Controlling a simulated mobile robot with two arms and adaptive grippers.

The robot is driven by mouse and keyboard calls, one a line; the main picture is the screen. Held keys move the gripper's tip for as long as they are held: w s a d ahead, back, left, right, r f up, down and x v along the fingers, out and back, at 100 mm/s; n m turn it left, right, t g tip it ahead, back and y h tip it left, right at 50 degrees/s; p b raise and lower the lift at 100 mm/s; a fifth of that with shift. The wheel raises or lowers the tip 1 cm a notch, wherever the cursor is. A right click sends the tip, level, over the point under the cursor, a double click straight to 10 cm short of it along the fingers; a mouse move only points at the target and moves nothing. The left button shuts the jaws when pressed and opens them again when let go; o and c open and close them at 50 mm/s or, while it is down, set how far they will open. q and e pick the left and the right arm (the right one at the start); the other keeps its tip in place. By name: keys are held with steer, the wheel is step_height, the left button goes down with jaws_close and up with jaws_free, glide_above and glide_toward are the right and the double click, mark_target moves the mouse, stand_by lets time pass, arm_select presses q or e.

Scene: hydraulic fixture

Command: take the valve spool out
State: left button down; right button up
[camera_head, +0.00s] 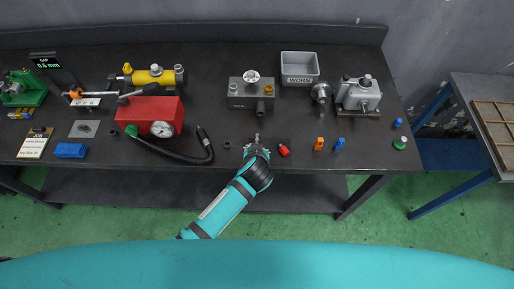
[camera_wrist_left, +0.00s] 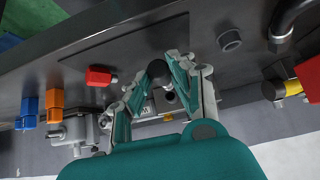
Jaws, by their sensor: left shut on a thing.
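The grey valve block (camera_head: 243,101) stands on the bench with a white round dial on top and a dark cylindrical stub (camera_head: 261,108) at its front right. My left gripper (camera_head: 256,139) is in front of the block, apart from it, over the bench's front part. In the left wrist view its fingers (camera_wrist_left: 172,72) are closed around a dark round-ended part (camera_wrist_left: 157,69). I cannot tell for sure that this is the valve spool; the fingers hide most of it. The block partly shows behind the fingers (camera_wrist_left: 165,105). My right gripper is not in view.
A grey WORN bin (camera_head: 300,82) stands behind and right of the block. Red (camera_head: 284,150), orange (camera_head: 319,144) and blue (camera_head: 340,144) small parts lie right of my gripper. A dark ring (camera_head: 227,145) and a red gauge unit (camera_head: 150,112) with a hose lie left.

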arm_select(q)
steer(key=shift+f, duration=0.25)
steer(key=shift+f+b, duration=0.75)
steer(key=shift+f, duration=0.05)
steer(key=c, duration=1.1)
jaws_free()
steer(key=shift+o, duration=0.2)
steer(key=shift+s+r, duration=0.1)
steer(key=v, duration=1.2)
